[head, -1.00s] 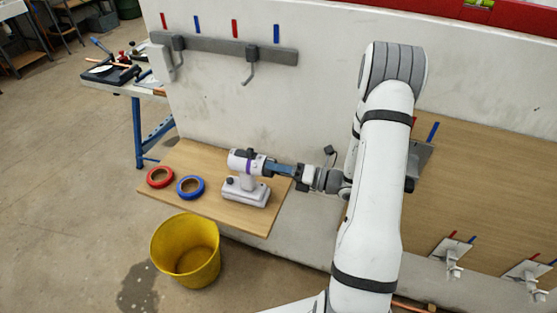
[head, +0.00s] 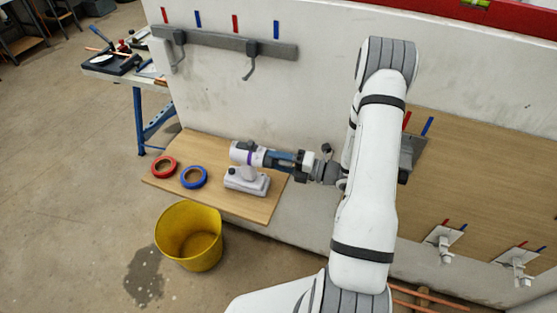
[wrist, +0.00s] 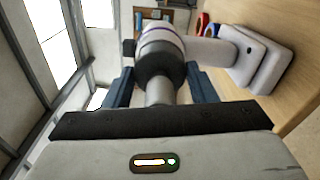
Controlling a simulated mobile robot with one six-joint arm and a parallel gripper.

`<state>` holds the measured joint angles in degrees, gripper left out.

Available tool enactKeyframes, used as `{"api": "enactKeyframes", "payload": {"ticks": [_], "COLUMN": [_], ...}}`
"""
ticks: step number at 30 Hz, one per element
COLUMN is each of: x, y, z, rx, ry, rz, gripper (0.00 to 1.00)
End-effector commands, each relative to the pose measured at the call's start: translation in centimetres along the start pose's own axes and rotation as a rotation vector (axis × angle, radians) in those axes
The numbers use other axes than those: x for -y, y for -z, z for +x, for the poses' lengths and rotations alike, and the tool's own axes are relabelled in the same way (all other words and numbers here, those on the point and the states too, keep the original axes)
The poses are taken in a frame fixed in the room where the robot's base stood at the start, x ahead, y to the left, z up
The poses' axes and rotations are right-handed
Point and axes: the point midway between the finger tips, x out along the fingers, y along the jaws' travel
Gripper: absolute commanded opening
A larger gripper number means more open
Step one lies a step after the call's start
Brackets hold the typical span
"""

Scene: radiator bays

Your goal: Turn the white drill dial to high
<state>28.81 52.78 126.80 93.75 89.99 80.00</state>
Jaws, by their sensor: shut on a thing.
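The white drill (head: 248,174) stands upright on its base on the wooden shelf, with a purple band around its body. In the wrist view its body (wrist: 162,36) points toward the camera, and its dark round front dial (wrist: 160,66) sits between my two blue fingers. My gripper (head: 272,158) reaches in from the right and is shut on this dial, one finger on each side. A small dark knob (wrist: 128,48) sticks out of the drill's body. I cannot read any setting marks on the dial.
A red tape ring (head: 163,167) and a blue tape ring (head: 194,177) lie left of the drill on the shelf (head: 220,146). A yellow bucket (head: 190,237) stands on the floor below. The wall with a grey hook rail (head: 225,43) rises behind.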

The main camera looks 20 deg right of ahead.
Motion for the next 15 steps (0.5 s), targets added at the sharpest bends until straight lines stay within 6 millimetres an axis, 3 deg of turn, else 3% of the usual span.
{"api": "enactKeyframes", "payload": {"ticks": [6, 7, 15], "x": [0.05, 0.05, 0.02], "y": [-0.03, -0.03, -0.01], "z": [-0.02, -0.02, -0.01], "rx": [0.001, 0.001, 0.000], "ry": [0.001, 0.001, 0.001], "rz": [-0.001, -0.001, -0.001], "gripper": [0.28, 0.54, 0.74]}}
